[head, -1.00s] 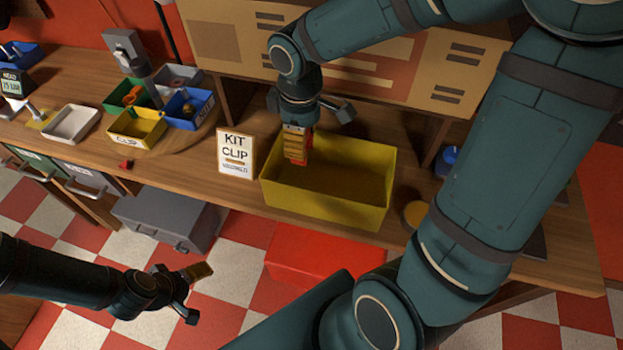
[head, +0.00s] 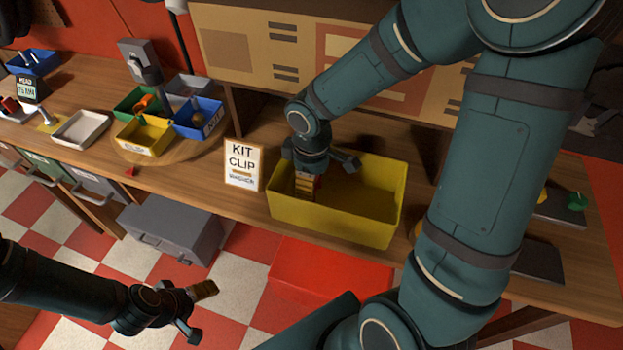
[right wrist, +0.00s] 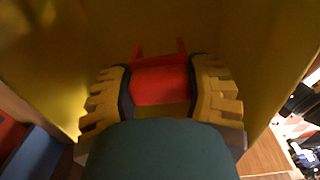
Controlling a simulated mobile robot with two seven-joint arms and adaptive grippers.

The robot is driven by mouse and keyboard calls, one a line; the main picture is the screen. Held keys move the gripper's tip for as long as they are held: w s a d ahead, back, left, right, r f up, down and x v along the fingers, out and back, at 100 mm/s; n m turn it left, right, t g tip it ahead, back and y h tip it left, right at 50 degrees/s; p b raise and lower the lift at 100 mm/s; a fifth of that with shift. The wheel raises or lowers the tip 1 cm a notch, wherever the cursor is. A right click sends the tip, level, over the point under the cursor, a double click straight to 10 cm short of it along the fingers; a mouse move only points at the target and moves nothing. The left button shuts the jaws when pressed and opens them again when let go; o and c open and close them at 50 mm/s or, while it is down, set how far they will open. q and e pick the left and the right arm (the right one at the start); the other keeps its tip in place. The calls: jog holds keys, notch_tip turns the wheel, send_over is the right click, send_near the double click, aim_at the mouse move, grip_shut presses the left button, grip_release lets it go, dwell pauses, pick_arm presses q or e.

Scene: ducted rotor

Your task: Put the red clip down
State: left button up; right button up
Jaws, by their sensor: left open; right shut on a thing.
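The red clip (right wrist: 160,82) is between the two yellow fingers of my right gripper (right wrist: 160,92) in the right wrist view. In the head view my right gripper (head: 306,186) points down inside the left end of the yellow bin (head: 330,222), below its rim. The clip is mostly hidden there by the fingers. I cannot tell whether the clip touches the bin floor. My left gripper (head: 198,308) is open and empty, low in front of the bench over the floor.
A "KIT CLIP" sign (head: 243,164) stands just left of the bin. A small red piece (head: 131,171) lies near the bench edge. Small coloured bins (head: 146,135) and a white tray (head: 80,129) are further left. A grey box (head: 172,232) stands below the bench.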

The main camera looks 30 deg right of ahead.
jog(key=shift+f+b, duration=0.55)
jog(key=shift+f, duration=0.1)
jog(key=o, duration=1.1)
jog(key=shift+r, duration=0.1)
jog(key=shift+r+p, duration=0.65)
jog(key=shift+p, duration=0.05)
notch_tip(320, 180, up, 12)
jog(key=p, duration=0.2)
jog(key=shift+f, duration=0.15)
